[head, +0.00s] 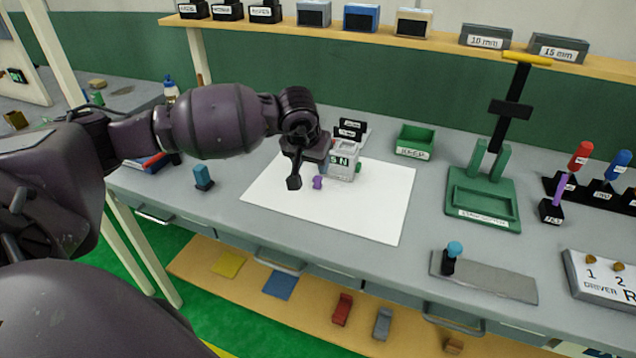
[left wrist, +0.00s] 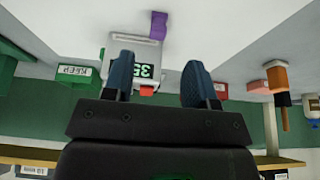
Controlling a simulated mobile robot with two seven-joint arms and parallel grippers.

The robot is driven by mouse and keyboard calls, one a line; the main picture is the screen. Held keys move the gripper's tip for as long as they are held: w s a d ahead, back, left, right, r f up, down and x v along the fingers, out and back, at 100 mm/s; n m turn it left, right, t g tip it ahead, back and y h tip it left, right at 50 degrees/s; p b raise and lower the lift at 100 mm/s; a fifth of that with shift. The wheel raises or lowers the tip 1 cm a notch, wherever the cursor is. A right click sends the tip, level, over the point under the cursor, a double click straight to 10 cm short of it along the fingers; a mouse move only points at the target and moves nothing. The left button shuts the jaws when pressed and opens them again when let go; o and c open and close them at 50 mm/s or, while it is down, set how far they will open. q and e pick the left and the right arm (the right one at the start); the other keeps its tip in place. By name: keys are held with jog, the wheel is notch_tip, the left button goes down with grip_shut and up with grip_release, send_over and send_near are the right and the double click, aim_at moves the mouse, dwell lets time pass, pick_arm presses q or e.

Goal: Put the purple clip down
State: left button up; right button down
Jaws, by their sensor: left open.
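The purple clip (head: 318,182) sits on the white sheet (head: 371,220), in front of a small grey box with a display (head: 343,161). My left gripper (head: 306,168) is over the sheet just left of the clip, with its fingers apart. In the left wrist view the purple clip (left wrist: 160,25) shows beyond the open fingers (left wrist: 157,72), beside the grey box (left wrist: 147,52). Nothing shows held between the fingers. My right gripper is not in view.
A green KEEP tray (head: 415,141) stands behind the sheet to the right. A green press-like stand (head: 484,200) and coloured-handled tools (head: 580,157) are farther right. The sheet's front right part is clear.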

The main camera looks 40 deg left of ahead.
aim_at(317, 178)
pick_arm(q)
jog(key=shift+x, duration=3.75)
jog(key=shift+d, duration=0.1)
grip_shut()
